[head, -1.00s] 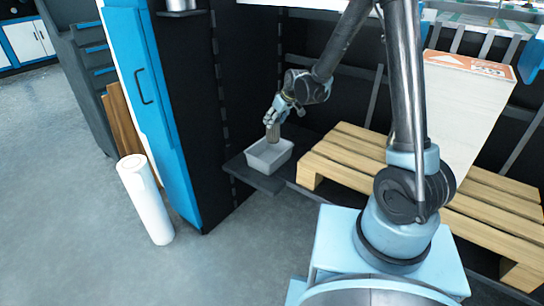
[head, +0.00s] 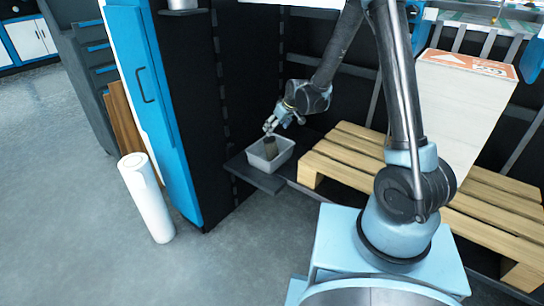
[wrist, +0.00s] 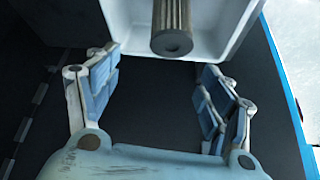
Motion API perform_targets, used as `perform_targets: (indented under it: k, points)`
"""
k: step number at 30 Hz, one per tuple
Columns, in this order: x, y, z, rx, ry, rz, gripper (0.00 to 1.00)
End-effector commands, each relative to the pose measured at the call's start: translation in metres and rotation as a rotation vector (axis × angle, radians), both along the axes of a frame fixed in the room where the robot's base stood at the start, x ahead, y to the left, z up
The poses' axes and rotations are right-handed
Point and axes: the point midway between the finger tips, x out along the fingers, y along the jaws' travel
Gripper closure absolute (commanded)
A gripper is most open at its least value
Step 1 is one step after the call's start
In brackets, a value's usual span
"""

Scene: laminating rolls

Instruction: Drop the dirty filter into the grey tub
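The grey tub (head: 256,163) sits on a dark shelf. The dirty filter (head: 270,147), a brownish pleated cylinder, is in the tub, its upper end showing near the back rim. In the wrist view the filter (wrist: 172,22) shows its pleats and a round end cap, with the pale tub (wrist: 218,20) around it. My gripper (head: 271,128) is just above and beside the filter. In the wrist view my gripper (wrist: 158,75) has its fingers spread wide, with nothing between them and the filter beyond the fingertips. The filter's lower end is hidden in the head view.
The dark shelf (head: 256,181) juts out between a blue cabinet door (head: 150,100) and a wooden pallet (head: 340,160). A tall white box (head: 455,110) stands on the pallet. A white roll (head: 147,205) stands on the open floor at left.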

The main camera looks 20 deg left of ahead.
Motion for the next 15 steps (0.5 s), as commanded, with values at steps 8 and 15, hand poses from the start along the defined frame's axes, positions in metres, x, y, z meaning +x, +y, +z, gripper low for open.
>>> perform_targets:
  k: [8,15]
  points:
    - [0.0,0.0,0.0,0.0,0.0,0.0,0.25]
    - [-0.003,-0.006,0.012,0.0,0.0,-0.001,0.25]
